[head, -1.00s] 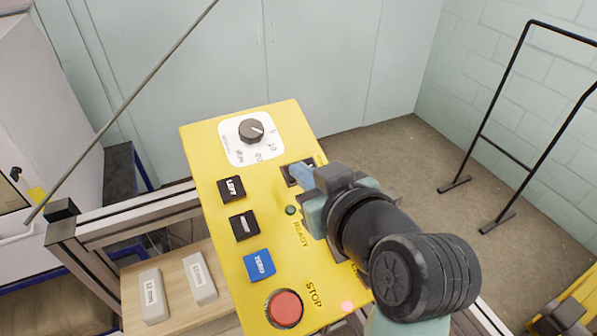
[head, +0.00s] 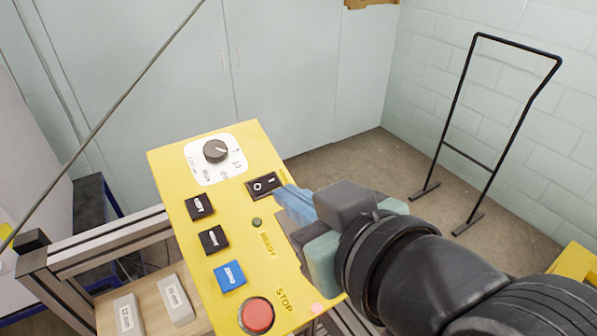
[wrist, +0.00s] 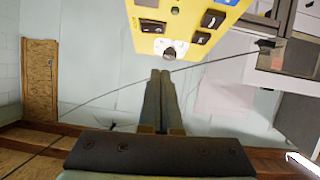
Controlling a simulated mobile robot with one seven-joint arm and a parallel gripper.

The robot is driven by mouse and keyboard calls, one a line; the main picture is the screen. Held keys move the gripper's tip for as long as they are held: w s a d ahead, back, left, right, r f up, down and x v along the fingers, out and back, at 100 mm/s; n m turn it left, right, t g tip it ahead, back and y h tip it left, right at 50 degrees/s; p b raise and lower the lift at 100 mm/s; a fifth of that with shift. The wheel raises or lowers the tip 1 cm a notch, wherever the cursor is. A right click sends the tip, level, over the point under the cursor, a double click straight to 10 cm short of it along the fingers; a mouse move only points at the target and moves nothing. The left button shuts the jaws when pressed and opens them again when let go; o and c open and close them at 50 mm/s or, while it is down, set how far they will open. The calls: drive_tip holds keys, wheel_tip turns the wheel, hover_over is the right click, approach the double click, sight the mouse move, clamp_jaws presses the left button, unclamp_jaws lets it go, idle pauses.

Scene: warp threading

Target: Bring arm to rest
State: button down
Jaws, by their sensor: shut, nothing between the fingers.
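My gripper (head: 284,193) is shut and empty, its blue-grey fingertips pointing left near the black rocker switch (head: 265,185) on the yellow control panel (head: 270,290). In the head view I cannot tell whether the tips touch the panel. The wrist view shows the closed fingers (wrist: 160,74) side by side with nothing between them. There the panel (wrist: 150,44) stands beyond the tips at the top. My dark arm covers the panel's lower right part in the head view.
The panel carries a dial (head: 215,151), several buttons and a red STOP button (head: 257,315). A thin rod (head: 110,110) slants across the left. A black rail stand (head: 490,130) is by the block wall. Two labelled grey blocks (head: 174,300) lie on a wooden shelf.

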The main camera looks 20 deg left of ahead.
drive_tip(key=w+d+r+m+t+h, duration=0.1)
drive_tip(key=w+d+r+m+t, duration=0.15)
drive_tip(key=r+t, duration=0.3)
drive_tip(key=w+d+r+m+t+h, duration=0.1)
drive_tip(key=w+r+m+t, duration=0.2)
drive_tip(key=r, duration=0.4)
drive_tip(key=s+d+r+m+t+h, duration=0.2)
drive_tip(key=s+d+r+t+h, duration=0.1)
drive_tip(key=r+t+h, duration=0.1)
drive_tip(key=s+d+r+m+t+h+b, duration=0.1)
drive_tip(key=s+d+r+m+t+h, duration=0.2)
drive_tip(key=r+t, duration=0.3)
wheel_tip(320, 180, up, 3)
drive_tip(key=shift+d+r+h, duration=0.15)
drive_tip(key=shift+d+h, duration=0.45)
drive_tip(key=shift+d, duration=0.2)
drive_tip(key=shift+s, duration=0.15)
